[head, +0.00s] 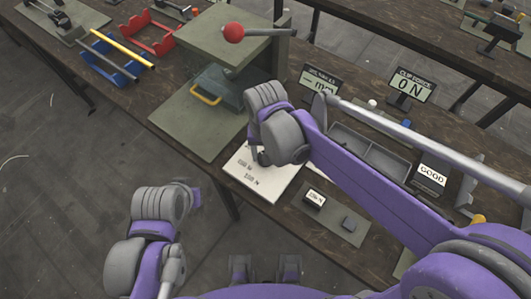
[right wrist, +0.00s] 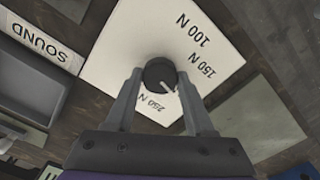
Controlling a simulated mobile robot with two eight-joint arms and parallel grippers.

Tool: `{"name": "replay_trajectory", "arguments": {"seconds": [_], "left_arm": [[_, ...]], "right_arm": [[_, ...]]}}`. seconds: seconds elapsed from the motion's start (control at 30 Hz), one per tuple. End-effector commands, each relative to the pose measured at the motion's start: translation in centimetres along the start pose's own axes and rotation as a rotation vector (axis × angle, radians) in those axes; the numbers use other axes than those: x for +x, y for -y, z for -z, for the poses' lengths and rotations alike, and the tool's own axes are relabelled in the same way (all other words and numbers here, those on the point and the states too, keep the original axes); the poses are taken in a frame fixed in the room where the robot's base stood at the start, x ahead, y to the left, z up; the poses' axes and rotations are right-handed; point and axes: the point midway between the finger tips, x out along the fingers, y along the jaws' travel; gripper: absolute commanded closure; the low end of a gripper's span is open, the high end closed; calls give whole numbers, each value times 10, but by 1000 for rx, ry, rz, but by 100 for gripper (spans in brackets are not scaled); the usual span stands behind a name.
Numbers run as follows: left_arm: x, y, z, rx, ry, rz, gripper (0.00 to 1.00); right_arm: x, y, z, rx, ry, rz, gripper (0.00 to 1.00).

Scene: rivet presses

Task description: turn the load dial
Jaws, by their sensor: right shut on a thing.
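The load dial is a round black knob (right wrist: 159,74) on a white plate in the right wrist view. The plate (right wrist: 110,62) is printed 100 N, 150 N and 250 N; one finger covers the part between the last two. The knob's light pointer line slants to the lower right, between 150 N and 250 N. My right gripper (right wrist: 160,82) is shut on the knob, one finger on each side. In the head view the white plate (head: 255,186) lies on the bench front, its knob mostly hidden by my right arm. My left arm shows at lower left, its fingers not visible.
A green-grey press with a red ball handle (head: 233,32) stands left of the plate.

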Motion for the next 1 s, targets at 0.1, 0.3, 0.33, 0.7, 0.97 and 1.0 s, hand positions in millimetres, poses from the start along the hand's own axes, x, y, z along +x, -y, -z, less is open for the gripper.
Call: {"name": "replay_trajectory", "arguments": {"seconds": [0.1, 0.3, 0.33, 0.7, 0.97, 1.0], "left_arm": [[1, 0, -1, 0, 1, 0, 100], [3, 0, -2, 0, 2, 0, 100], [3, 0, -2, 0, 2, 0, 100], [5, 0, -4, 0, 3, 0, 100], [6, 0, -5, 0, 3, 0, 100], [6, 0, -5, 0, 4, 0, 100]], "right_arm": [[0, 0, 0, -109, 0, 0, 100], [0, 0, 0, -299, 0, 0, 100], [0, 0, 0, -327, 0, 0, 100], [0, 0, 0, -651, 0, 0, 100], [0, 0, 0, -805, 0, 0, 100], [0, 0, 0, -821, 0, 0, 100]]}}
